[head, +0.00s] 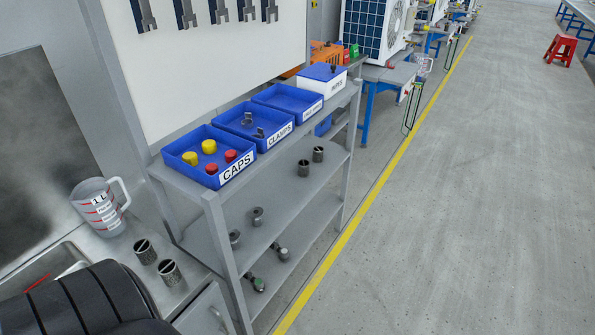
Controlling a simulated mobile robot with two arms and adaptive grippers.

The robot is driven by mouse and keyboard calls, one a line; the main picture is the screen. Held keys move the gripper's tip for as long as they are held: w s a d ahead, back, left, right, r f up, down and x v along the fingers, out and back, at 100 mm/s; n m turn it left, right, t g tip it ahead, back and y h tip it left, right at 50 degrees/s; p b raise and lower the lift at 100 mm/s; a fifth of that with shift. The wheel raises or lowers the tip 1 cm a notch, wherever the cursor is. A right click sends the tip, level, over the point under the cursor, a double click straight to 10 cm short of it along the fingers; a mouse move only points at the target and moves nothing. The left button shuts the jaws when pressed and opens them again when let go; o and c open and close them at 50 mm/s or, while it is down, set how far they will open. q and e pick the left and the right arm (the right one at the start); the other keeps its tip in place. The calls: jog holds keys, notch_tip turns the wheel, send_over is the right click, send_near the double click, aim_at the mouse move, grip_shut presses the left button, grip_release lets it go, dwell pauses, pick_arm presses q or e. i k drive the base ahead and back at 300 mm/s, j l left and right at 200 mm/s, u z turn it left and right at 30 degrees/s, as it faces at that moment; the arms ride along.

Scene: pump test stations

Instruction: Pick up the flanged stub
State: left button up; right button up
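Several small grey metal fittings are in view, and I cannot tell for certain which is the flanged stub. Two short grey fittings, one nearer the right (257,216) and one at the left (234,238), sit on the rack's middle shelf; a wider rim seems to show on them. Two dark cylinders (303,168) stand farther along the same shelf. Two larger grey cylinders (169,272) stand on the steel counter at the lower left. Neither of my grippers is in view.
The grey rack (213,215) holds blue bins, including the CAPS bin (172,158) with red and yellow caps. Valve-like parts (281,251) lie on its lower shelf. A measuring jug (97,207) stands by the sink.

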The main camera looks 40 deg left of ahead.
aim_at(255, 213)
jog(key=i+l+u, duration=0.1)
jog(key=i+u, duration=0.25)
jog(key=i, duration=0.15)
jog(key=i+l+u, duration=0.3)
jog(key=i, duration=0.15)
jog(key=i+l+u, duration=0.2)
jog(key=i+u, duration=0.15)
jog(key=i, duration=0.1)
